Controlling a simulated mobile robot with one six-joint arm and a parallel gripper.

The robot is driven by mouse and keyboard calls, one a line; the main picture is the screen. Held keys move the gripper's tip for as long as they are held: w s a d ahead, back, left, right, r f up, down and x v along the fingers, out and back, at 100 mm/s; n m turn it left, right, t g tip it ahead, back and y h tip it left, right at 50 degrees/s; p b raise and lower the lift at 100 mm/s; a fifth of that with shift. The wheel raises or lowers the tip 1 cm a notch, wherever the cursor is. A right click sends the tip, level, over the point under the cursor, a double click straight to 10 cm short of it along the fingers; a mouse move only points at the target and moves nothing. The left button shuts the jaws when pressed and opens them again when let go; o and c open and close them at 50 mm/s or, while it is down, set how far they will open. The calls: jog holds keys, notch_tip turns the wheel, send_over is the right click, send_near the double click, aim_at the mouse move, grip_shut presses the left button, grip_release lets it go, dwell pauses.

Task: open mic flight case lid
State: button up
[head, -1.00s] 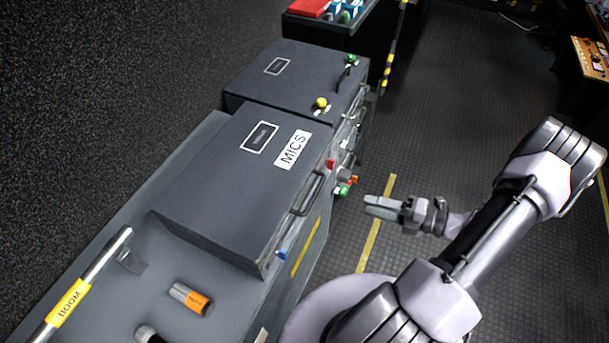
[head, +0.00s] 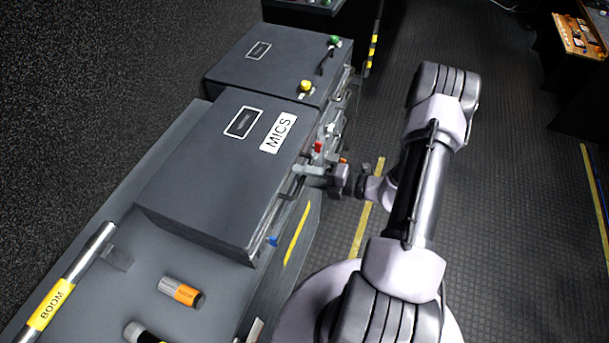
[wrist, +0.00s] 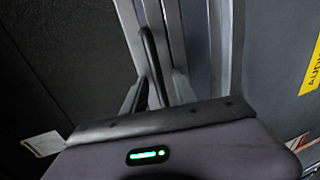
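The mic flight case (head: 205,165) is a dark grey box with a white MICS label (head: 278,132) on its lid. Its lid is shut. In the wrist view, the dark handle bar (wrist: 152,55) runs down between the two fingers of my gripper (wrist: 158,92). The fingers are apart, one on each side of the bar, and a gap shows. I cannot tell whether either finger touches it.
A second grey case (head: 270,68) with a yellow knob (head: 305,86) stands behind. A BOOM pole (head: 72,283) and an orange-banded cylinder (head: 181,292) lie on the counter in front. Coloured connectors (head: 318,146) crowd the counter's right side. The floor to the right is clear.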

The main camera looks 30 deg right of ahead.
jog(key=shift+c, duration=0.4)
grip_shut()
dwell(0.9)
